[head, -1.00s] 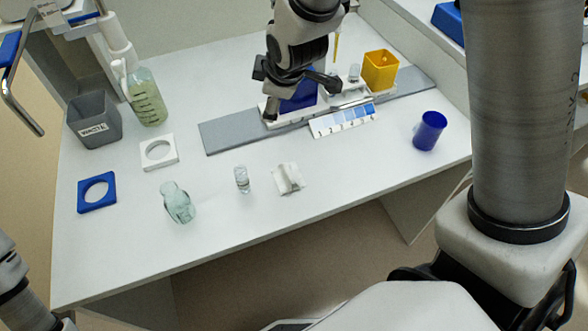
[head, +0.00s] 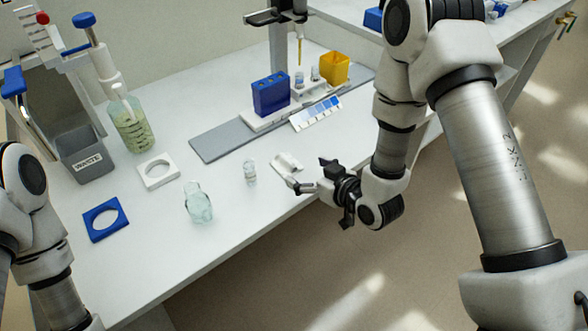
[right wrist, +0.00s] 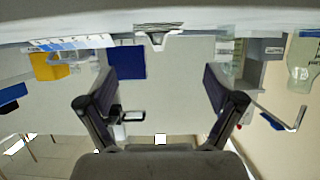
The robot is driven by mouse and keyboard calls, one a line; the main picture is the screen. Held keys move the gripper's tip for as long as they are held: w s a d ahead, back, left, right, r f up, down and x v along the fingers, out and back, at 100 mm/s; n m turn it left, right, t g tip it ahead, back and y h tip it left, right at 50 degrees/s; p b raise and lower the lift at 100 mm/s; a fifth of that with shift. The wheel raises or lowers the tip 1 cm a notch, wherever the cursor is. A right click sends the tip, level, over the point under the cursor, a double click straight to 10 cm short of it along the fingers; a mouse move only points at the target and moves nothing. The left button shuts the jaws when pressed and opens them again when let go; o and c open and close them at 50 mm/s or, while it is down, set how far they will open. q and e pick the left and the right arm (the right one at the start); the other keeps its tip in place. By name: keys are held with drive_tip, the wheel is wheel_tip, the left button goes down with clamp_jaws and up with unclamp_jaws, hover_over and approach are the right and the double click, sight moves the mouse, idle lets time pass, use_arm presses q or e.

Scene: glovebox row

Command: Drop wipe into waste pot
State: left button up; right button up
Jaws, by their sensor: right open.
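The wipe (head: 287,163) is a crumpled white piece lying on the table near its front edge. It also shows in the right wrist view (right wrist: 158,39), ahead of the fingers and centred between them. The waste pot (head: 87,160) is a grey open container labelled WASTE at the back left of the table. My right gripper (head: 310,180) is open and empty, just to the right of the wipe and pointing towards it, apart from it. In the right wrist view its two fingers (right wrist: 158,80) are wide apart. My left arm shows at the left edge; its gripper is out of view.
A small clear vial (head: 249,173) and a glass bottle (head: 198,204) stand left of the wipe. A white ring holder (head: 158,183), a blue ring holder (head: 91,232) and a green-liquid bottle (head: 131,124) are farther left. A blue block (head: 271,97) and yellow bin (head: 335,67) stand behind.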

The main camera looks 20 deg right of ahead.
sight(294, 166)
drive_tip(key=x, duration=0.8)
drive_tip(key=shift+s+d+f, duration=0.15)
drive_tip(key=shift+d+f, duration=0.05)
drive_tip(key=shift+f, duration=0.15)
drive_tip(key=c, duration=0.9)
drive_tip(key=shift+r, duration=0.15)
drive_tip(key=shift+c, duration=0.2)
